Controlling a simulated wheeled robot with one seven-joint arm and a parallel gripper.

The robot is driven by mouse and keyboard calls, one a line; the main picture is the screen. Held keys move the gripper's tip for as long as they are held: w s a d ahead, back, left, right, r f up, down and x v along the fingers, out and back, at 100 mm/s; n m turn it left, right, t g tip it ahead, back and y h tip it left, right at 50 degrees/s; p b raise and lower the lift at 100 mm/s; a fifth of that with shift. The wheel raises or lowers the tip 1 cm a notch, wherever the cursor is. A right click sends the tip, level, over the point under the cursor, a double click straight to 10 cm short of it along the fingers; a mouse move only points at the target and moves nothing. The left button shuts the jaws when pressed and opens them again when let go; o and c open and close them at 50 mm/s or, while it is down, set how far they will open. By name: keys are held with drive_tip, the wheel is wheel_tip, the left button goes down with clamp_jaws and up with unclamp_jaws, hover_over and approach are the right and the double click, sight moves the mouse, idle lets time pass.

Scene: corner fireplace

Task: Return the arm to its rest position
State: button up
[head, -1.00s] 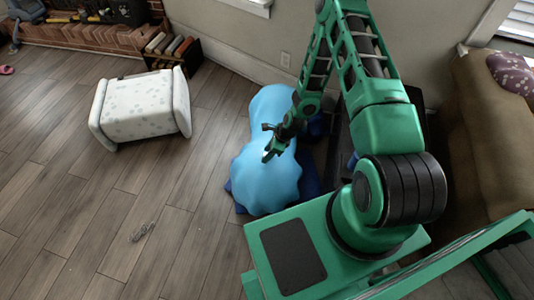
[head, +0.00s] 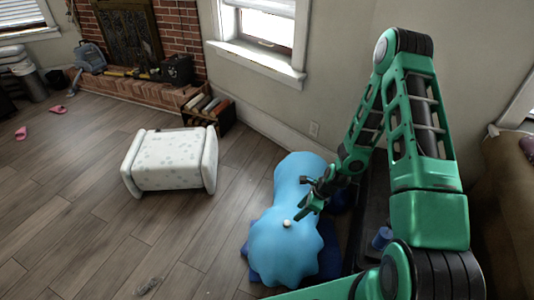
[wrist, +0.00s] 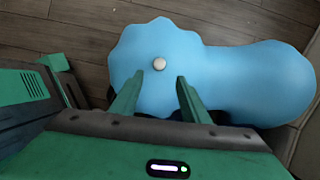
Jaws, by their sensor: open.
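My gripper (head: 306,199) hangs over the light-blue lumpy piece (head: 279,250) at the end of my bent green arm. In the wrist view my gripper (wrist: 156,84) has its two green fingers apart with nothing between them. A small white round object (head: 286,224) rests on top of the blue piece, just beyond the fingertips. It also shows in the wrist view (wrist: 159,63), ahead of the gap between the fingers and apart from both.
A white patterned padded piece (head: 170,160) stands on the wood floor to the left. A brick fireplace (head: 130,50) and a dark crate (head: 212,108) are behind. The wall and a brown sofa (head: 512,190) are close on the right. Floor at left front is mostly clear.

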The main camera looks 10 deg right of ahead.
drive_tip(key=s+d+r+n+g+h, duration=0.1)
drive_tip(key=s+d+r+n, duration=0.2)
drive_tip(key=r, duration=0.6)
drive_tip(key=s+d+r+n+h, duration=0.2)
drive_tip(key=d+r+n, duration=0.25)
drive_tip(key=r, duration=0.45)
drive_tip(key=s+d+r+n+g+h, duration=0.1)
drive_tip(key=s+d+r+n, duration=0.15)
drive_tip(key=d+r, duration=0.4)
drive_tip(key=s+a+r+n, duration=0.1)
drive_tip(key=s+r+n, duration=0.6)
drive_tip(key=s+r, duration=1.2)
drive_tip(key=shift+s+n, duration=0.4)
drive_tip(key=shift+s, duration=0.75)
drive_tip(key=shift+w+f+g, duration=0.25)
drive_tip(key=shift+w+g, duration=0.05)
drive_tip(key=shift+w, duration=0.3)
